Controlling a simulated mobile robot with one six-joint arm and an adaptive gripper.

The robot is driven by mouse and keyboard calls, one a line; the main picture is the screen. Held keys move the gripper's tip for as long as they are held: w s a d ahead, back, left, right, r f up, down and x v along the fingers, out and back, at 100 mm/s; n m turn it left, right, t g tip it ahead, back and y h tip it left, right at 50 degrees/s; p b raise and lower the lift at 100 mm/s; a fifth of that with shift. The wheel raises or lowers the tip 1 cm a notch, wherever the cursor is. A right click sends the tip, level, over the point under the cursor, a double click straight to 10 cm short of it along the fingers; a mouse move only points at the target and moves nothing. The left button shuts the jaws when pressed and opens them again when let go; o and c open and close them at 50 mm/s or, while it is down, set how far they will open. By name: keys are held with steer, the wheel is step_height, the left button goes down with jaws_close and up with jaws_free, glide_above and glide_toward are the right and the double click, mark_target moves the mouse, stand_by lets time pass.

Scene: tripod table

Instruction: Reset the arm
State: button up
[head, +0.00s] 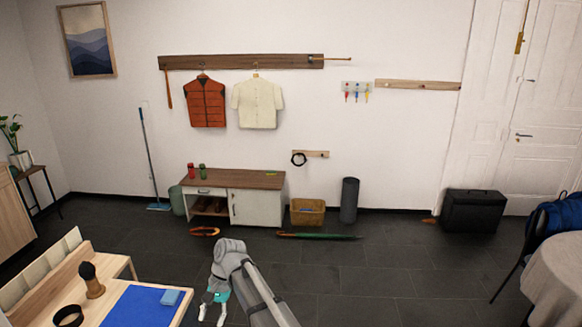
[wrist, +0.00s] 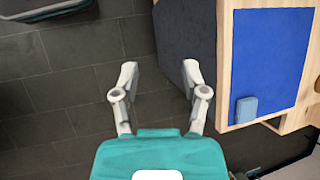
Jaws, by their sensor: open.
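My gripper (head: 212,308) is low in the middle of the head view, over the dark floor just right of the wooden table (head: 98,289). In the wrist view my gripper (wrist: 159,80) has its two pale fingers spread wide apart. Nothing is between them; dark floor tiles (wrist: 70,75) show behind. The table edge (wrist: 226,60) is close to the right finger in the wrist view, with a blue mat (wrist: 268,50) on top.
On the table are a light blue block (head: 170,297), a dark brush-like item (head: 91,281) and a black ring (head: 69,316). A bench cabinet (head: 256,206), green umbrella (head: 318,236) and basket (head: 307,212) stand or lie by the wall. A round covered table (head: 556,275) is at right. Middle floor is clear.

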steer(key=s+d+f+t+h, duration=0.1)
steer(key=d+t, duration=0.1)
steer(key=d, duration=1.7)
steer(key=s+d+f+n+t+h, duration=0.1)
steer(key=d+t+h, duration=0.1)
steer(key=d, duration=1.8)
steer(key=shift+s+f+t, duration=0.25)
steer(key=shift+f+t, duration=0.1)
steer(key=shift+t, duration=0.25)
steer(key=shift+a, duration=0.1)
